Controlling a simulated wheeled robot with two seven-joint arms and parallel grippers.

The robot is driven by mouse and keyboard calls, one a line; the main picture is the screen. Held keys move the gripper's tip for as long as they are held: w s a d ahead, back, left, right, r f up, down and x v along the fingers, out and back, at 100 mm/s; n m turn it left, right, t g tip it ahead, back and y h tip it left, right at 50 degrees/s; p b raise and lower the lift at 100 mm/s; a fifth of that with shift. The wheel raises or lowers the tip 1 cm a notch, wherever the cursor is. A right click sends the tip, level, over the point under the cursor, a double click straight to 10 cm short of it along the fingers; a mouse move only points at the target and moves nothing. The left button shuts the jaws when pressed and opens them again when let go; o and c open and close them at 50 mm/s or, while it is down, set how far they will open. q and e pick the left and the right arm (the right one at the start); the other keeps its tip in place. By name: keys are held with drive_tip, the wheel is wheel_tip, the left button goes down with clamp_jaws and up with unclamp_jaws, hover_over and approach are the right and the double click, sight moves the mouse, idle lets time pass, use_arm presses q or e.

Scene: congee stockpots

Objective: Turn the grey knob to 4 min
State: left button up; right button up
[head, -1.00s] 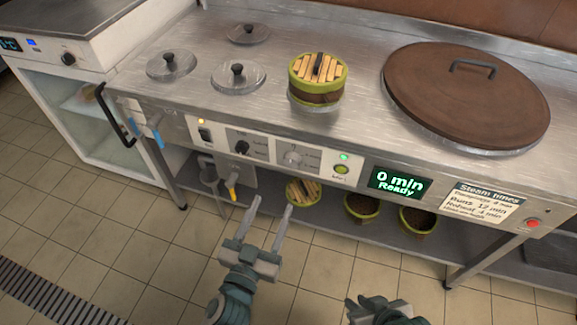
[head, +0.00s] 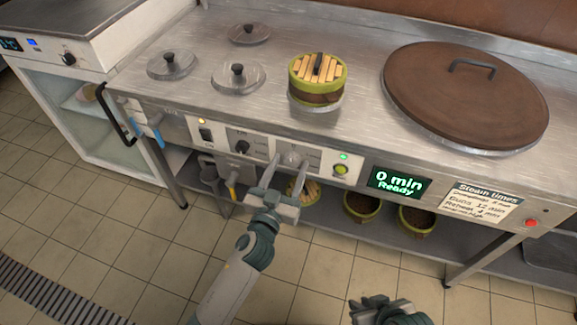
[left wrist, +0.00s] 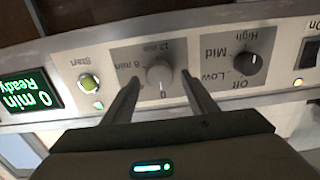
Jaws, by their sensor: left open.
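The grey knob (head: 292,158) is on the front panel of the counter, below the bamboo steamer. In the left wrist view the grey knob (left wrist: 159,76) shows upside down, with marks 0, 8 min and 12 min around it. My left gripper (head: 288,160) is open, its two fingers reaching up to the panel on either side of the knob; I cannot tell whether they touch it. In the left wrist view the left gripper (left wrist: 160,80) frames the knob between its fingers. The display (head: 397,183) reads 0 min, Ready. My right gripper (head: 378,312) shows only partly at the bottom edge.
A black knob (head: 242,147) marked Off, Low, Mid, High and a black switch (head: 206,134) are left of the grey knob. A green Start button (head: 341,169) is to its right. A steamer (head: 316,80) and a large brown lid (head: 465,95) are on the counter.

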use_arm(q)
drive_tip(key=shift+w, duration=0.1)
drive_tip(key=shift+c, duration=0.3)
drive_tip(key=c, duration=0.9)
drive_tip(key=shift+c, duration=0.2)
use_arm(e)
drive_tip(key=shift+r, duration=0.1)
use_arm(q)
drive_tip(key=shift+m, duration=0.7)
drive_tip(key=shift+d+m+p, duration=0.15)
drive_tip(key=shift+m+p, duration=0.3)
drive_tip(key=shift+m, duration=0.55)
drive_tip(key=m, duration=0.3)
drive_tip(key=shift+m+p, duration=0.3)
drive_tip(key=shift+p, duration=0.05)
drive_tip(key=m, duration=0.4)
drive_tip(key=shift+d+f+m+p, duration=0.1)
drive_tip(key=shift+f+m+p, duration=0.05)
drive_tip(key=shift+m+p, duration=0.2)
use_arm(e)
drive_tip(key=s+d+g, duration=0.1)
drive_tip(key=s+d+h, duration=0.1)
drive_tip(key=d, duration=0.1)
drive_tip(key=shift+g, duration=0.4)
